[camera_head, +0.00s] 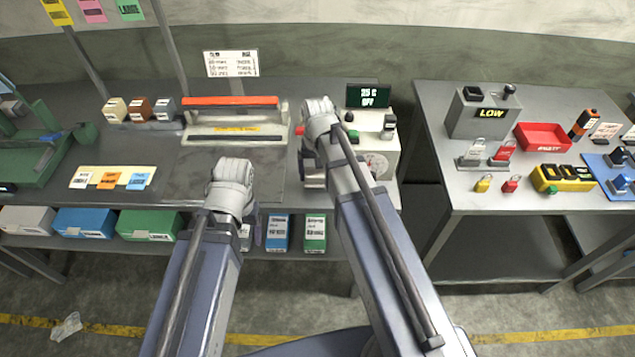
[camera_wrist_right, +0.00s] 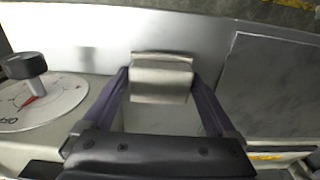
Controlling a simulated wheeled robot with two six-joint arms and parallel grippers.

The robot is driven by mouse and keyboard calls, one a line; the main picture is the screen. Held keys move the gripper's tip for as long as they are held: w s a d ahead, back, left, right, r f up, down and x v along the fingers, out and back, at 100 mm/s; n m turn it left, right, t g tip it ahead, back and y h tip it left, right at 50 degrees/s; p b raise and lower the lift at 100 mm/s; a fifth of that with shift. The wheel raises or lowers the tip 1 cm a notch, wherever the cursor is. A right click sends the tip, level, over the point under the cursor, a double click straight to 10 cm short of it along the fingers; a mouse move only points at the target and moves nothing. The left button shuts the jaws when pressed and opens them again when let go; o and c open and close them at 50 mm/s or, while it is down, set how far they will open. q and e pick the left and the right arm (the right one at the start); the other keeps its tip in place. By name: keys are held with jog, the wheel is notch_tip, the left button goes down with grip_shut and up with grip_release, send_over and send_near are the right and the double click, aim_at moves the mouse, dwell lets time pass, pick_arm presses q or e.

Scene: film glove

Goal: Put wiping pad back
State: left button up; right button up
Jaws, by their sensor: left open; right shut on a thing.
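A pale grey-beige block, which looks like the wiping pad (camera_wrist_right: 160,80), sits between the two dark fingers of my right gripper (camera_wrist_right: 160,92) in the right wrist view. The gripper is shut on it.
A sealer with a red bar (camera_head: 230,101) stands on the left table (camera_head: 255,178). A dial (camera_wrist_right: 45,100) with a black knob is close left of my right gripper. Colored boxes (camera_head: 150,226) fill the lower shelf. The right table (camera_head: 440,180) holds locks and a red tray (camera_head: 543,137).

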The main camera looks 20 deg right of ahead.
aim_at(318, 180)
jog(key=shift+f+b, duration=0.95)
jog(key=shift+f, duration=0.45)
jog(key=shift+f, duration=0.1)
jog(key=o, duration=0.9)
jog(key=shift+o, duration=0.2)
notch_tip(318, 180, up, 12)
jog(key=p, duration=1.2)
jog(key=shift+r, duration=0.2)
jog(key=shift+f, duration=0.15)
notch_tip(318, 180, down, 12)
jog(key=b, duration=1.2)
